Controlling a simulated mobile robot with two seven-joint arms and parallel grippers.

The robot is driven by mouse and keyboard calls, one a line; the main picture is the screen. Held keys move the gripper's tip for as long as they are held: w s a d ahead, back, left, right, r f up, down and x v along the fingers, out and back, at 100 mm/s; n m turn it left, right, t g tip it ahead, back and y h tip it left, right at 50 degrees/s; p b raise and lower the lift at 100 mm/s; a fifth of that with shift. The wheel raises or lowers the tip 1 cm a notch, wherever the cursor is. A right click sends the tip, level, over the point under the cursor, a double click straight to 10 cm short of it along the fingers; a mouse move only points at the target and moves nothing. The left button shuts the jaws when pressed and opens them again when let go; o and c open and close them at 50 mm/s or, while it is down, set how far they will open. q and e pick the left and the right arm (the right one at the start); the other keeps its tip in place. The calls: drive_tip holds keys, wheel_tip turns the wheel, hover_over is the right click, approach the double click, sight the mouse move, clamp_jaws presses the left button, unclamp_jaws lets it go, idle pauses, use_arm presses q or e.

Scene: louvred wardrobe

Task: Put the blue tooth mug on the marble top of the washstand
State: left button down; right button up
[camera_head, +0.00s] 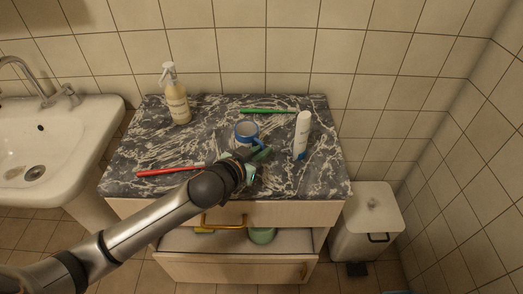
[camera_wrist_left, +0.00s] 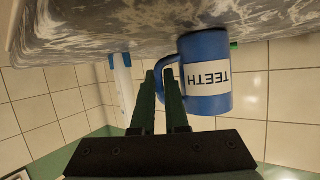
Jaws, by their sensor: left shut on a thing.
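The blue tooth mug (camera_head: 246,130), white inside, is upright at the middle of the washstand's dark marble top (camera_head: 215,145). In the left wrist view, which is upside down, the mug (camera_wrist_left: 208,72) shows a white label reading TEETH, and its base meets or nearly meets the marble (camera_wrist_left: 100,30); I cannot tell if there is a gap. My left gripper (camera_head: 260,154) is shut on the mug's handle; its dark green fingers (camera_wrist_left: 170,82) are on the handle side. My right gripper is not in view.
A soap bottle (camera_head: 178,102), a green toothbrush (camera_head: 268,111), a white tube (camera_head: 301,135) and a red toothbrush (camera_head: 168,171) are on the marble. Below, an open compartment holds a green thing (camera_head: 262,235). A sink (camera_head: 60,140) is left, a white bin (camera_head: 368,220) right.

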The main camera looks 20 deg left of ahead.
use_arm(q)
drive_tip(key=c, duration=0.9)
unclamp_jaws()
drive_tip(key=shift+s+r, duration=0.15)
drive_tip(key=shift+s, duration=0.05)
drive_tip(key=p+v, duration=0.1)
drive_tip(key=v, duration=1)
drive_tip(key=shift+s+a+r, duration=0.1)
drive_tip(key=shift+s+r, duration=0.05)
drive_tip(key=shift+s, duration=0.1)
